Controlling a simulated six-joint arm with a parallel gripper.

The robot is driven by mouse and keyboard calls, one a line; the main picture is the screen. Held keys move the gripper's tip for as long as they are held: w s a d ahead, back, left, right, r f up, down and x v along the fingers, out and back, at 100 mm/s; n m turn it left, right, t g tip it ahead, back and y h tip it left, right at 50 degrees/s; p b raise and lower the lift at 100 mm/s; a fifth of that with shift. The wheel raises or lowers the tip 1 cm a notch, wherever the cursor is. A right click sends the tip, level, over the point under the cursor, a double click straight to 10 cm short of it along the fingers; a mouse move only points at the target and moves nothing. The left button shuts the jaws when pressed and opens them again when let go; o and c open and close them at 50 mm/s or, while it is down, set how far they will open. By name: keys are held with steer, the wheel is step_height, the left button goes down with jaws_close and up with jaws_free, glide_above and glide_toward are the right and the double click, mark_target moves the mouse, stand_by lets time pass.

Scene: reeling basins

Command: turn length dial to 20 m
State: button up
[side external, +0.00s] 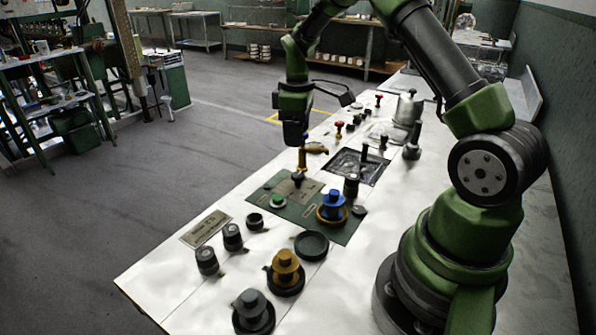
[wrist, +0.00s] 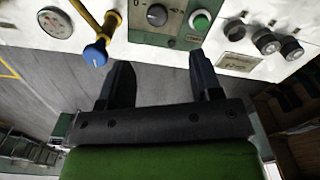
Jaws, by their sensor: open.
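A dark round dial (wrist: 157,15) with a "0" printed on its left sits on a dark green panel (wrist: 150,38) at the top of the wrist view. Beside it is a green button (wrist: 200,20). In the side view the dark dial (side external: 298,177) and the green button (side external: 278,202) show on the green panel (side external: 257,198). The "20 m" mark is not readable, and I cannot tell for sure that this is the length dial. My gripper (wrist: 162,78) is open and empty. In the side view my gripper (side external: 296,143) hangs above the panel's far side, apart from the dial.
A blue-tipped lever (wrist: 95,53) and a gauge (wrist: 55,23) are left of the dial in the wrist view. The bench's left edge drops to the floor.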

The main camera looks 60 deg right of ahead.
mark_target(298, 174)
steer(key=shift+d+f, duration=0.3)
steer(key=shift+f, duration=0.6)
step_height(298, 174, down, 9)
steer(key=shift+f, duration=0.1)
steer(key=c, duration=0.9)
